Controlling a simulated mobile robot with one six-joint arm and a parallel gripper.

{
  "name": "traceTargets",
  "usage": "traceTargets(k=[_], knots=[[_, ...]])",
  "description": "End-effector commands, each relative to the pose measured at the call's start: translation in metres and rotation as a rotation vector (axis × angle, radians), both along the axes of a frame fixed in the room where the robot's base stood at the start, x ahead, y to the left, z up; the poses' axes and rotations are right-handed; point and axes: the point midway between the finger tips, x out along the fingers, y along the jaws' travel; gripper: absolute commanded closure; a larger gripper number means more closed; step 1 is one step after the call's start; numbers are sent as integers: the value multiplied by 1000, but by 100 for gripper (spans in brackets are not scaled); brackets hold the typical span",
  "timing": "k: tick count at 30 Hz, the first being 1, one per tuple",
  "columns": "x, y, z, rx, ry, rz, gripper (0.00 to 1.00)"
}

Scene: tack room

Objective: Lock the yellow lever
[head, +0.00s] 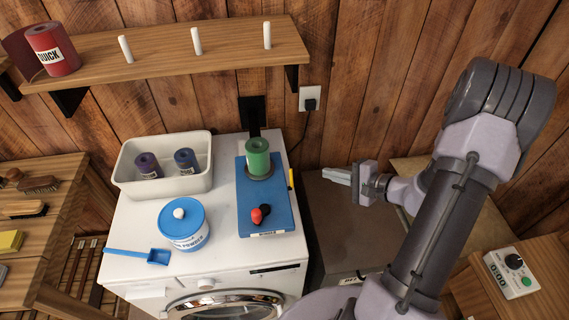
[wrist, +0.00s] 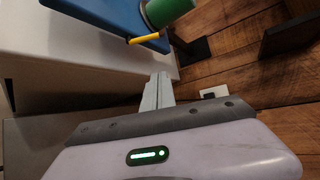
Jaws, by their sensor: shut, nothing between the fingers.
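The yellow lever (head: 290,179) is a thin bar at the right edge of a blue board (head: 254,212) lying on top of the white washing machine. It also shows in the wrist view (wrist: 144,39), sticking out from the blue board's edge next to a green cylinder (wrist: 166,10). My gripper (head: 336,175) is to the right of the lever, apart from it, with its fingers pointing left. In the wrist view its fingers (wrist: 157,88) are shut and empty, below the lever in the picture.
The green roll (head: 257,157) stands on the board, with a red-and-black knob (head: 261,214) in front. A white bin (head: 163,167) with two rolls and a blue-lidded tub (head: 183,223) share the machine's top. A grey cabinet (head: 345,225) is below my gripper; a wall outlet (head: 312,99) is behind.

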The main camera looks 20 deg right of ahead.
Motion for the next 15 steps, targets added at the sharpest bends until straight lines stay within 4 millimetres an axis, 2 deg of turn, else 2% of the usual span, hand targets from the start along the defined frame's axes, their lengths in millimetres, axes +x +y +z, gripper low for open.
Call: traceTargets(k=[10, 15], knots=[[2, 0, -3, 0, 0, -2, 100], [23, 12, -14, 1, 0, 3, 100]])
